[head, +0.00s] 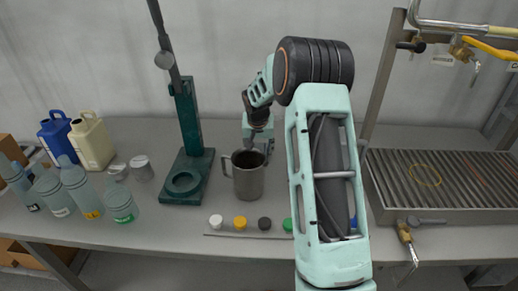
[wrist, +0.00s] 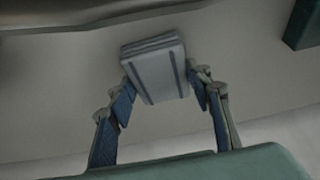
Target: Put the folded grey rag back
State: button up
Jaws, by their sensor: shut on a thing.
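The folded grey rag (wrist: 155,70), a small layered block with darker stripes, shows in the wrist view between the fingers of my gripper (wrist: 162,82). The fingers are shut on its two sides. In the head view my gripper (head: 257,142) points down over the back of the bench, just behind the metal mug (head: 248,177). The rag is not clearly visible there, as the mug and gripper hide that spot. I cannot tell whether the rag touches the bench top.
A green stand (head: 188,130) is left of the mug. Several coloured caps (head: 240,223) line the front edge. Bottles (head: 75,185) and jugs (head: 92,142) crowd the left. A slatted metal tray (head: 440,180) is on the right. Bare bench (head: 140,130) lies behind the stand.

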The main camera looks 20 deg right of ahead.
jog(key=o, duration=1.1)
jog(key=shift+f, duration=0.1)
jog(key=shift+r, duration=0.45)
jog(key=v, duration=1.1)
jog(key=shift+r, duration=0.2)
jog(key=shift+s, duration=0.15)
